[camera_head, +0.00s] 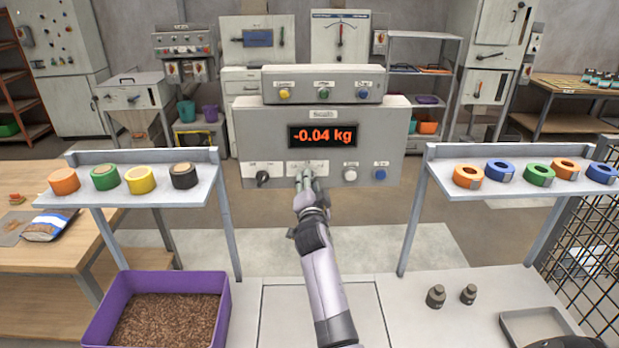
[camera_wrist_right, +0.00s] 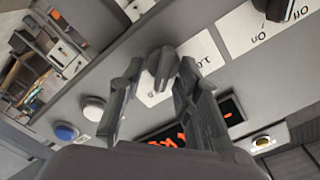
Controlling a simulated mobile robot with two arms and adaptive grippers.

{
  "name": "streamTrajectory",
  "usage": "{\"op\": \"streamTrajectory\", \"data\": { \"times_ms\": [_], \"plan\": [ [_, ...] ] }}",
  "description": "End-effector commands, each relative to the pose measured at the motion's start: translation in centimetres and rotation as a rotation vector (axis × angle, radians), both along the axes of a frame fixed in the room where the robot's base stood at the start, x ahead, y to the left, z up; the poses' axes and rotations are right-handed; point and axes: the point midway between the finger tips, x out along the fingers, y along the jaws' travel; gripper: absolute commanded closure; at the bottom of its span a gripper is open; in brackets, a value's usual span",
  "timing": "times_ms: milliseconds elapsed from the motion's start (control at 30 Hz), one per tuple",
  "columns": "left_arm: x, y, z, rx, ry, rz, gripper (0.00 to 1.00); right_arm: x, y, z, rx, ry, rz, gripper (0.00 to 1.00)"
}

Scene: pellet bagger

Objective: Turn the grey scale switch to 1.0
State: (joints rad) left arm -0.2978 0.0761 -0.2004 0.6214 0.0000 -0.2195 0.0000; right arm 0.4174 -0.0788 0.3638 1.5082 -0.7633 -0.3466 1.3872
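The grey scale switch (camera_wrist_right: 161,62) sits on a white label plate on the front of the grey scale box (camera_head: 220,130). In the wrist view a "1.0" mark shows beside it; the direction it points is hard to tell. My right gripper (camera_head: 308,178) is at the switch and covers most of it in the head view. In the wrist view the right gripper's fingers (camera_wrist_right: 158,80) stand apart on either side of the switch, open, with some plate showing between them. The box's display (camera_head: 323,136) reads -0.04 kg. My left gripper is not in view.
A black Off/On knob (camera_head: 262,178) is left of the switch; a white button (camera_head: 350,175) and a blue button (camera_head: 380,174) are to its right. Tape shelves flank the box. A purple pellet bin (camera_head: 222,300) and two weights (camera_head: 436,296) stand below.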

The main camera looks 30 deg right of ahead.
Motion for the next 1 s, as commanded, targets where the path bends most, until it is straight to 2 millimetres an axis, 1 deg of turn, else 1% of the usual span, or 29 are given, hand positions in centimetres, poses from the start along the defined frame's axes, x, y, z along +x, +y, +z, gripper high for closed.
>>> {"op": "streamTrajectory", "data": {
  "times_ms": [233, 433, 700, 1000],
  "plan": [
    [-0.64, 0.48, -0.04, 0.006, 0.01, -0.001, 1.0, -0.01, 0.02, -0.01, -0.001, 0.001, 0.0, 0.69],
    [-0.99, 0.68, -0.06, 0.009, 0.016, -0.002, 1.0, -0.01, 0.0, -0.01, -0.001, 0.001, 0.0, 0.82],
    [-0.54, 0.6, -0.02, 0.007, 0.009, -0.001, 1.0, -0.02, -0.01, -0.02, -0.001, 0.001, 0.0, 1.0],
    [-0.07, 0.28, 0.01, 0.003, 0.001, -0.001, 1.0, -0.03, -0.01, -0.06, 0.0, 0.001, -0.001, 1.0]
  ]
}}
